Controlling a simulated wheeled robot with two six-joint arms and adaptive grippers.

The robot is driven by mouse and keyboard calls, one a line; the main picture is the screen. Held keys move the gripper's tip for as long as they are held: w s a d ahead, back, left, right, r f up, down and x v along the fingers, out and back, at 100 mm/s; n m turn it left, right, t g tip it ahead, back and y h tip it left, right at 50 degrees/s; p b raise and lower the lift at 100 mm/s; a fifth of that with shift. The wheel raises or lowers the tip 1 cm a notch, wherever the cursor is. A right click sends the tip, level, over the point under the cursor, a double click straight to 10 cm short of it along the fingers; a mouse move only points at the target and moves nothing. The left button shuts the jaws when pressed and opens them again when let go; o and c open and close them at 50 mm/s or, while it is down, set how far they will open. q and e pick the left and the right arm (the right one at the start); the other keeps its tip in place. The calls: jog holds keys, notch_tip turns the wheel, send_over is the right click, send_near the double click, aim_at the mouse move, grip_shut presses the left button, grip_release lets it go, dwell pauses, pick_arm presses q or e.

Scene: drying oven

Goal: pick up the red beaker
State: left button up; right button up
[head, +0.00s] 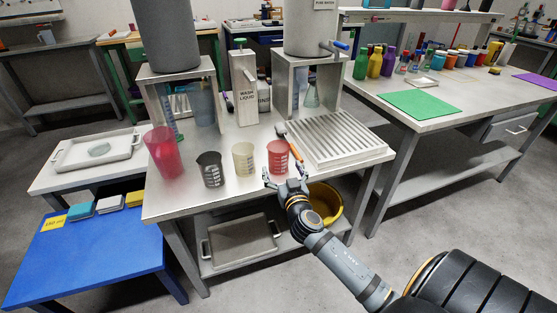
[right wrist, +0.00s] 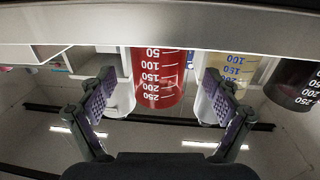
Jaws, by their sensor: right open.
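The red beaker (head: 279,157), with white volume marks, stands upright near the front edge of the metal table, at the right end of a row of vessels. My right gripper (head: 286,181) is open and empty, just in front of the table's front edge, below and in front of the beaker in the head view. In the right wrist view, which is upside down, the red beaker (right wrist: 158,78) shows between the two spread fingers (right wrist: 160,88). It appears beyond the fingertips; I see no contact. My left gripper is not in view.
A cream beaker (head: 243,159), a dark beaker (head: 210,169) and a larger red cup (head: 163,153) stand left of the red beaker. A yellow bucket (head: 326,199) sits below.

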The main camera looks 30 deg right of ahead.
jog(key=shift+w+d, duration=0.1)
jog(key=shift+w, duration=0.15)
jog(key=x, duration=0.4)
jog(key=shift+w+d+p, duration=0.15)
jog(key=shift+w+p, duration=0.15)
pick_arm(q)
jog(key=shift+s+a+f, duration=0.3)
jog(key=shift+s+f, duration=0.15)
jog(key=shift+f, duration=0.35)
pick_arm(e)
jog(key=c, duration=1.1)
